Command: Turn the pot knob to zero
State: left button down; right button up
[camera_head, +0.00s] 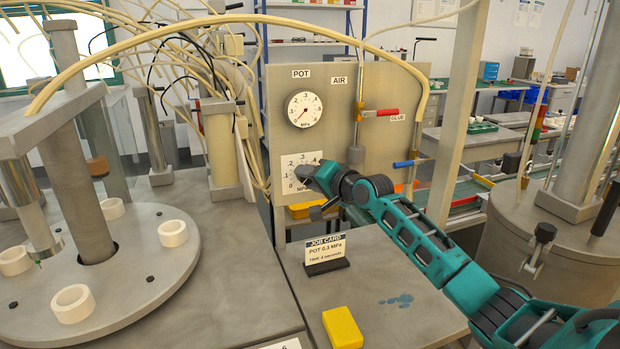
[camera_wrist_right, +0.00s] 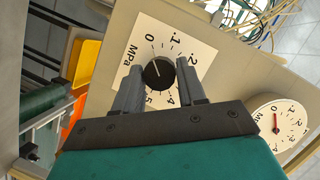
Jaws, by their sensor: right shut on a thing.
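The pot knob (camera_wrist_right: 158,73) is a round black knob on a white dial plate marked in MPa, which also shows in the head view (camera_head: 289,180), partly covered by my gripper. My right gripper (camera_wrist_right: 160,84) is at the panel with its two grey fingers on either side of the knob, shut on it; it also shows in the head view (camera_head: 318,182). A pale line on the knob points roughly toward the 0 mark in the right wrist view. Above the plate, the POT gauge (camera_head: 304,109) has a red needle pointing down-left, near the low end. My left gripper is not in view.
A job card (camera_head: 326,251) reading POT 0.3 MPa stands on the bench below. A yellow block (camera_head: 342,328) lies in front of it. A red-handled valve (camera_head: 381,113) and a blue handle (camera_head: 405,163) are right of the gauge. A round turntable (camera_head: 150,250) is at left.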

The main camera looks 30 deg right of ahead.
jog(key=o, duration=1)
jog(key=shift+o, duration=0.2)
jog(key=v, duration=1.3)
jog(key=shift+f, duration=0.1)
